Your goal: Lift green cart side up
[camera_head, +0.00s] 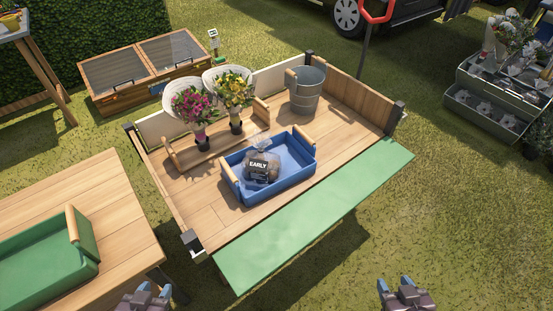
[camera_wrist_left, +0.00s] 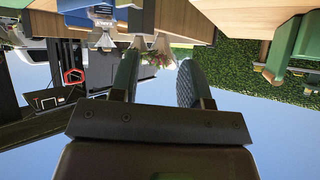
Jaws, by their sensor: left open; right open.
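The green cart side (camera_head: 315,220) is a long flat panel along the near edge of the wooden cart (camera_head: 205,211). It sticks outward from the cart, folded down from upright. My left gripper (camera_head: 149,291) is at the bottom of the head view, left of the panel's near end and apart from it. It is open and empty, and its two fingers show in the left wrist view (camera_wrist_left: 158,80). My right gripper (camera_head: 396,285) is open and empty at the bottom right, over the grass and apart from the panel.
In the cart are a blue crate (camera_head: 290,187) with a bag labelled EARLY (camera_head: 262,167), two bouquets (camera_head: 236,95) and a metal bucket (camera_head: 307,92). A wooden table (camera_head: 115,215) with a green crate (camera_head: 45,265) stands at left.

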